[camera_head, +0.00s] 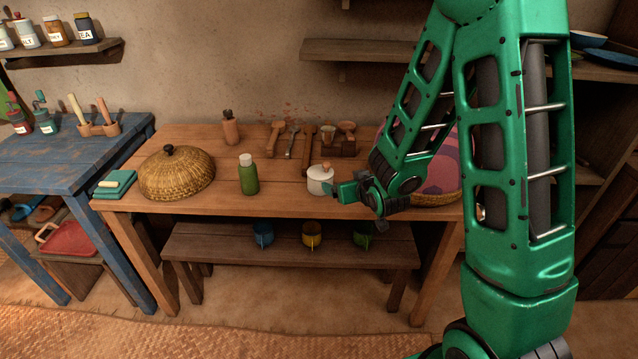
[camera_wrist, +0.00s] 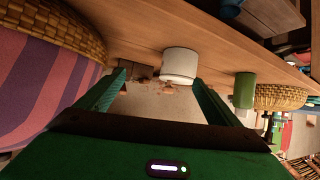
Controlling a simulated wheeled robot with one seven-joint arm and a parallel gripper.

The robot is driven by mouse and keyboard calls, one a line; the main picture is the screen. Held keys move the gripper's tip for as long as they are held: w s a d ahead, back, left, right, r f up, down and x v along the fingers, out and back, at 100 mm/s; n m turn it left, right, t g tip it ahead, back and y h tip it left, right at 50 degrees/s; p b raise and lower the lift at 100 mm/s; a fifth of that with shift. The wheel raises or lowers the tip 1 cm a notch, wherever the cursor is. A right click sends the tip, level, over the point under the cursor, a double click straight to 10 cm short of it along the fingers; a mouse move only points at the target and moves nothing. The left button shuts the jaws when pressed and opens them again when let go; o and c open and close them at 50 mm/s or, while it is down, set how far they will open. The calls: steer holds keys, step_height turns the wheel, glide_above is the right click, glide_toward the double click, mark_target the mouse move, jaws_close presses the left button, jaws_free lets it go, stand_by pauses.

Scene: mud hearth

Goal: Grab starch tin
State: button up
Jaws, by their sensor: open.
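A small white lidded tin (camera_head: 320,180) with a knob on top stands near the front edge of the wooden table; I take it for the starch tin, though no label is readable. It also shows in the wrist view (camera_wrist: 179,66), just beyond the fingertips and closer to the right finger than the left. My gripper (camera_head: 342,190) is open and empty, at table-top height just right of the tin. In the wrist view my gripper (camera_wrist: 160,84) shows a wide gap between its fingers. Whether a finger touches the tin cannot be told.
A green bottle (camera_head: 248,175) stands left of the tin, and a woven dome cover (camera_head: 176,173) farther left. A basket with purple striped cloth (camera_head: 443,172) sits close on the right, partly behind my arm. Wooden utensils (camera_head: 277,138) lie behind. Mugs (camera_head: 312,235) are below the table top.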

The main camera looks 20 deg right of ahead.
mark_target(320, 176)
steer(key=shift+n+t+y, duration=0.3)
steer(key=shift+t+y, duration=0.3)
steer(key=shift+t, duration=0.1)
steer(key=a, duration=0.1)
steer(key=w+a, duration=0.1)
steer(key=a, duration=0.1)
steer(key=shift+w+a+f, duration=0.15)
steer(key=shift+a+f, duration=0.2)
steer(key=shift+a, duration=0.05)
steer(key=shift+w+a+f, duration=0.1)
steer(key=shift+w, duration=0.25)
steer(key=x, duration=1)
steer(key=shift+c, duration=0.3)
steer(key=c, duration=1.2)
steer(key=shift+c, duration=0.2)
